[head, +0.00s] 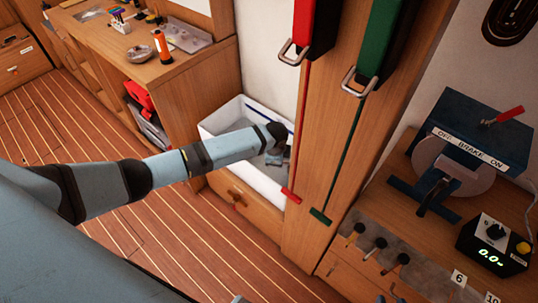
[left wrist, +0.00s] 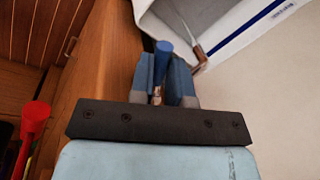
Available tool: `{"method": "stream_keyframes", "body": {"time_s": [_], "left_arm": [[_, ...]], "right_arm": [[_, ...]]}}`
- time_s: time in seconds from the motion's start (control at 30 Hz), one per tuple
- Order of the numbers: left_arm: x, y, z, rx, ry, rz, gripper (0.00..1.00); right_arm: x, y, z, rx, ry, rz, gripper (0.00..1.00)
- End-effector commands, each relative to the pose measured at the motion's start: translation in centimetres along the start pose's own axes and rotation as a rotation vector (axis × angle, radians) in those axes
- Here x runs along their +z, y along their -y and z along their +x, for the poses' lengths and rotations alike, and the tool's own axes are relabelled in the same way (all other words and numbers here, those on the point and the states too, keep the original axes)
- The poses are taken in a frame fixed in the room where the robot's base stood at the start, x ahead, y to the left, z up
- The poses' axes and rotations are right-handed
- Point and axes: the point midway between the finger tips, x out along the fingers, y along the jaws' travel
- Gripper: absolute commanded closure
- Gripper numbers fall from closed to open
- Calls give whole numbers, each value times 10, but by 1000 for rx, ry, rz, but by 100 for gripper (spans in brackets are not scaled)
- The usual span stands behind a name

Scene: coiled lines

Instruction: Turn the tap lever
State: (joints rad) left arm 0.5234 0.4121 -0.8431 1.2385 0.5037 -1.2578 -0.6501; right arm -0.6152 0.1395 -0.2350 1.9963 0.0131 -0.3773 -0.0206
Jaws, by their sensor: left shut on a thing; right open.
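My left arm reaches in from the left in the head view. Its gripper (head: 276,152) is over the white basin, small and partly hidden by my wrist. In the left wrist view my left gripper (left wrist: 160,85) is shut on the tap lever (left wrist: 164,48), with its blue rounded end showing between and beyond the fingers. A coppery metal piece (left wrist: 198,52) shows just beyond, by the basin wall. The rest of the tap is hidden. Only a small part of my right gripper (head: 381,298) shows at the bottom edge of the head view, away from the tap; it is open.
The white basin (head: 213,122) stands between a wooden cabinet (head: 190,80) and a wooden post with red (head: 303,22) and green (head: 383,38) handled units. A bench with a blue brake box (head: 480,130) and several pegs is at right. The floor at left is clear.

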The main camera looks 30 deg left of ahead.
Motion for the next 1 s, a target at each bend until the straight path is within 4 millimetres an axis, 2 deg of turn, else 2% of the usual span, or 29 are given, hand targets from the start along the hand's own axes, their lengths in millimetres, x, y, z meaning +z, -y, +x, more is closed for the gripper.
{"method": "stream_keyframes", "body": {"time_s": [0.47, 0.5, 0.6, 0.87, 1.0], "left_arm": [[-5, -1, 0, 1, 3, -9, 100], [-5, -1, 0, 1, 3, -9, 79], [-5, -1, 0, 1, 3, -9, 58], [-5, 0, 0, 0, 2, -9, 58], [-5, 0, -10, -2, 0, -8, 58]], "right_arm": [[1, 0, 0, 1, 3, 0, 57], [1, 0, 0, 1, 4, 0, 57], [2, 0, 0, 1, 5, 0, 57], [2, 0, 0, 1, 5, 0, 57], [1, 0, 0, 0, 4, 0, 57]]}}
